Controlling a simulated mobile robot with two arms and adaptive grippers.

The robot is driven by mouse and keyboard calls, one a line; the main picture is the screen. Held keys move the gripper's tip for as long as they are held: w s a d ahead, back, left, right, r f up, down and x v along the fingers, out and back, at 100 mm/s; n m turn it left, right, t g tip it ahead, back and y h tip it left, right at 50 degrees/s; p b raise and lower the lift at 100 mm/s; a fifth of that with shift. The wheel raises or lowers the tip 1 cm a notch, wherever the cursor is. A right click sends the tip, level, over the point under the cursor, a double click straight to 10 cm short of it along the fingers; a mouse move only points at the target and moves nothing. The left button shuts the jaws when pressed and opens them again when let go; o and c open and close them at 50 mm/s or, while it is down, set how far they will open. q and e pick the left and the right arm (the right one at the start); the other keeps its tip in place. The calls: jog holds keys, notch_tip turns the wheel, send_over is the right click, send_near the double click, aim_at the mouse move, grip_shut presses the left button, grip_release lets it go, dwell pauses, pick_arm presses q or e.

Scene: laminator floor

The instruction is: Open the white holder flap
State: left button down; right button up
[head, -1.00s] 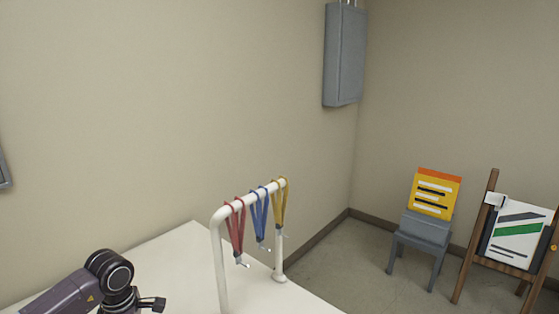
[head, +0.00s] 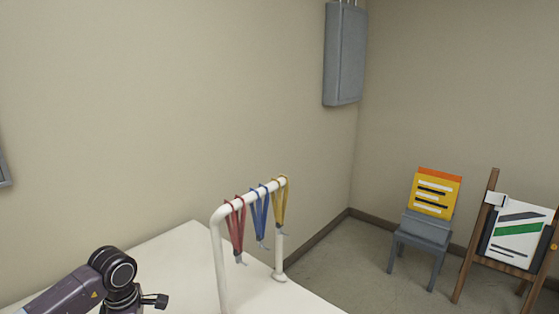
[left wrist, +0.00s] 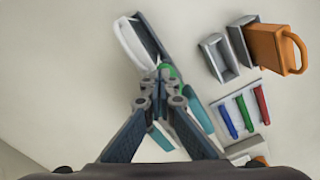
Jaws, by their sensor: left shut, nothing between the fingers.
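In the left wrist view, a white, rounded, loop-like piece (left wrist: 130,44) lies beside a long dark grey strip (left wrist: 151,36) on the pale table. I cannot tell for sure whether this white piece is the holder flap. My left gripper (left wrist: 160,78) is shut and empty, its fingertips over or beside the lower end of these pieces. A green bit (left wrist: 172,71) and teal parts (left wrist: 201,113) show behind the fingers, partly hidden. In the head view only part of my left arm shows at the lower left. My right gripper is not in view.
Right of the gripper are a tray (left wrist: 224,103) with green, blue and red sticks, grey bins (left wrist: 218,58) and an orange container with a handle (left wrist: 268,50). A white rack (head: 218,250) with red, blue and yellow lanyards stands on the table. The table's left side looks clear.

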pick_arm(q)
jog(key=shift+w+d, duration=0.15)
jog(key=shift+w+d+r, duration=0.1)
jog(key=shift+r, duration=0.1)
jog(key=shift+w+r, duration=0.15)
jog(key=shift+r, duration=0.1)
jog(key=shift+w+d+r, duration=0.1)
jog(key=shift+d+r, duration=0.2)
jog(key=shift+r, duration=0.15)
jog(key=shift+w+d+r+p, duration=0.2)
jog(key=shift+w+p, duration=0.15)
jog(key=shift+r, duration=0.45)
jog(key=shift+w+d+r, duration=0.15)
jog(key=shift+w+d, duration=0.05)
jog(key=shift+w, duration=0.05)
